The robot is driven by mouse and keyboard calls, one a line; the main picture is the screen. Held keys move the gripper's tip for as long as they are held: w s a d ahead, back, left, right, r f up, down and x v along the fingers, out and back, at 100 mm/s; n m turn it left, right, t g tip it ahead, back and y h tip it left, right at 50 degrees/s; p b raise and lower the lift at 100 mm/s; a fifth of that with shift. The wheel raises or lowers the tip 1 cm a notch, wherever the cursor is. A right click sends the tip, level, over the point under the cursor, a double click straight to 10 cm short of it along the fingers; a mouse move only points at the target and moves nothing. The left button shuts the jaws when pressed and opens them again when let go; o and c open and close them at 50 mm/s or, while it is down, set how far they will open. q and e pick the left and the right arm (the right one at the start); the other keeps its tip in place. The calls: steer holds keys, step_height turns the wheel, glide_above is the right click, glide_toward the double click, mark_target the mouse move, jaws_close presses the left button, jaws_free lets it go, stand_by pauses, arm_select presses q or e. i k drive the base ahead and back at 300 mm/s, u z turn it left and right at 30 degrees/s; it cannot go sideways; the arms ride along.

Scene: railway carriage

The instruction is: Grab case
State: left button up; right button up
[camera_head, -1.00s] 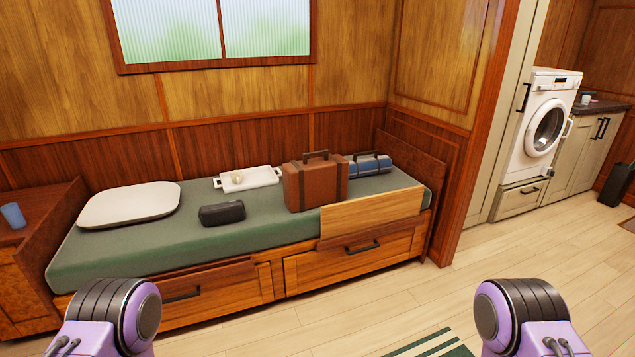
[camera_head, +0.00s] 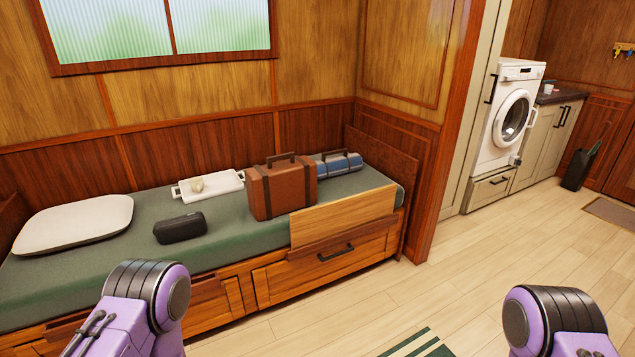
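A brown suitcase (camera_head: 282,190) with dark straps and a dark top handle stands upright on the green bed (camera_head: 135,250). A small black case (camera_head: 180,228) lies on the bed to its left, nearer the front edge. The task does not say which case is meant. Parts of my two purple arms show at the bottom left and bottom right, well short of the bed. Neither of my grippers is in view.
A white pillow (camera_head: 72,224) lies at left. A wooden guard board (camera_head: 343,216) edges the bed's front right. Open floor (camera_head: 480,260) lies at right.

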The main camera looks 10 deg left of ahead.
mark_target(278, 189)
steer(key=z, duration=0.55)
steer(key=i, duration=2)
steer(key=u, duration=0.3)
